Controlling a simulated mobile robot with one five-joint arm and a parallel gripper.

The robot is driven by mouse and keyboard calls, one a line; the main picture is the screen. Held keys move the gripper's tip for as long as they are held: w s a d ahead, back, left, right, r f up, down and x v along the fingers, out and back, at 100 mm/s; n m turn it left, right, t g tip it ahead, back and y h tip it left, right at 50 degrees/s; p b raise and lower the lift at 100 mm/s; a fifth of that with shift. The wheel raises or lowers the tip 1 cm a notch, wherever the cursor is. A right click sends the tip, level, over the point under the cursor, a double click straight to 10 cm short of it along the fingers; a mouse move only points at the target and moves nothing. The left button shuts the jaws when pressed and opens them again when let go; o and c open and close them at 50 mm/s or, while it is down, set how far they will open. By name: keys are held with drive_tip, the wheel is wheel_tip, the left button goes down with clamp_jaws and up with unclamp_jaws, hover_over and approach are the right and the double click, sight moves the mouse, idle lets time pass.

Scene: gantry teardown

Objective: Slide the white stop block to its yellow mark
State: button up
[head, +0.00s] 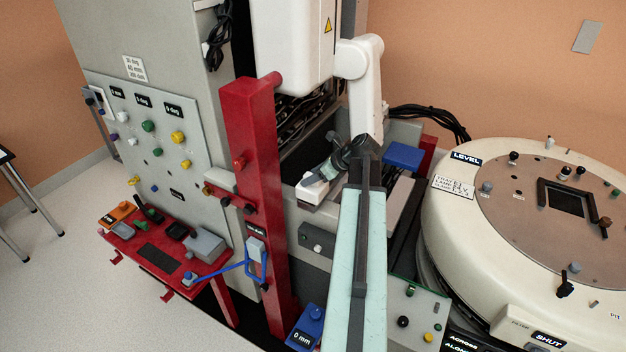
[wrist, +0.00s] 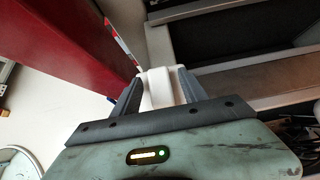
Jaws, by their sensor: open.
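The white stop block (head: 312,190) sits on the grey machine bed, just right of the red post. In the wrist view the white block (wrist: 160,90) stands between the two dark fingers of my gripper (wrist: 160,92). The jaws are open around it, and I cannot tell whether either finger touches it. In the head view my gripper (head: 326,174) reaches the block from behind my arm's wrist, and part of it is hidden. I cannot make out the yellow mark in either view.
The red post (head: 255,190) stands close on the left; it also fills the wrist view's upper left (wrist: 70,40). A blue block (head: 403,156) lies to the right on the bed. The white column (head: 362,90) rises behind. A round cream machine (head: 450,215) stands at right.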

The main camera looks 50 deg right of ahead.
clamp_jaws()
idle(1.3)
